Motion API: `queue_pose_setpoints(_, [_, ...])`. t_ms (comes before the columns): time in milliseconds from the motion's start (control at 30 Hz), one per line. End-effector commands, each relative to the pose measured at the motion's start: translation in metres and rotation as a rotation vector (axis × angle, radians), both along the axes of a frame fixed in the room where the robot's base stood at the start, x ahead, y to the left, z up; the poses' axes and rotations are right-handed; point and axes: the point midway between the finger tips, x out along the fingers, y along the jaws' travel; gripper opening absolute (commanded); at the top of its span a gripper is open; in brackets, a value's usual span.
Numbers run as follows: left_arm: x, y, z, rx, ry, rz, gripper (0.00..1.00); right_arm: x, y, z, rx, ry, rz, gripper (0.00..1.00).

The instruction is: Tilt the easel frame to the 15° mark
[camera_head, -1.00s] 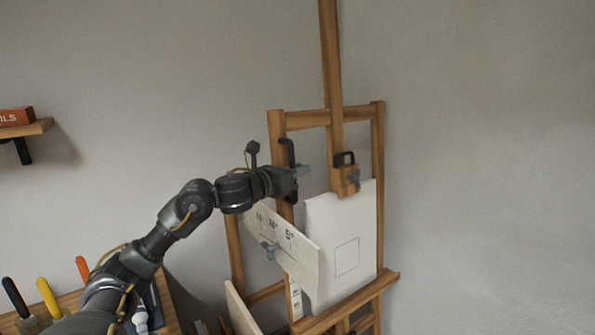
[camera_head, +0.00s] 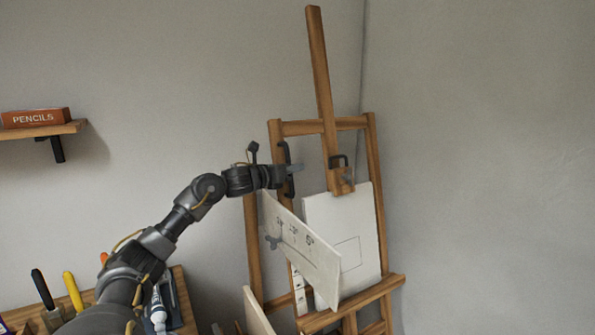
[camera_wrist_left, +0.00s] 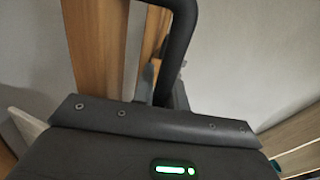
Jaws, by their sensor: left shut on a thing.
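The wooden easel frame (camera_head: 274,136) stands near the wall corner and leans. It has a black handle (camera_head: 286,154) on its left upright. I cannot tell which mark the frame lines up with. My right gripper is out of view.
A white canvas (camera_head: 365,222) rests on the easel ledge (camera_head: 352,303) under a wooden clamp (camera_head: 341,181). A shelf (camera_head: 38,130) with a pencil box (camera_head: 36,117) is on the left wall. Tools with yellow (camera_head: 73,291) and black handles stand lower left. Space right of the easel is clear.

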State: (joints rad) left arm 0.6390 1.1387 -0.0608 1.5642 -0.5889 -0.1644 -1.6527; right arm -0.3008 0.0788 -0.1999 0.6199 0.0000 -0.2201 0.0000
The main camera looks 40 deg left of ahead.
Motion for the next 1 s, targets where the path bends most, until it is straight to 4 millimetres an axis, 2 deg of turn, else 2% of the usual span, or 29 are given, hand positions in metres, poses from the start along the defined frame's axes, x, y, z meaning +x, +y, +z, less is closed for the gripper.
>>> queue_pose_setpoints(133, [-0.001,0.001,0.001,0.000,-0.001,0.003,0.00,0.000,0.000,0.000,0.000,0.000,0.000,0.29])
queue_pose_setpoints(167, [-0.001,0.001,0.001,0.000,-0.001,0.003,0.18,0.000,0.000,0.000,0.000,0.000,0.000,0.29])
queue_pose_setpoints(300, [-0.001,0.001,0.001,0.000,0.000,0.003,0.36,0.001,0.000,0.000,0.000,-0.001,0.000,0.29])
queue_pose_setpoints(667, [-0.004,0.001,-0.002,0.002,0.001,0.003,0.36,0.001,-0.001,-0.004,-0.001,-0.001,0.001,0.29])
queue_pose_setpoints(767, [-0.016,0.003,-0.004,0.005,0.001,0.004,0.36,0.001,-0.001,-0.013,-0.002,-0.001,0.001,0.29])
queue_pose_setpoints(1000, [-0.058,0.005,-0.008,0.009,0.004,0.000,0.36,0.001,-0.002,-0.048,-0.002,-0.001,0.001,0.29])
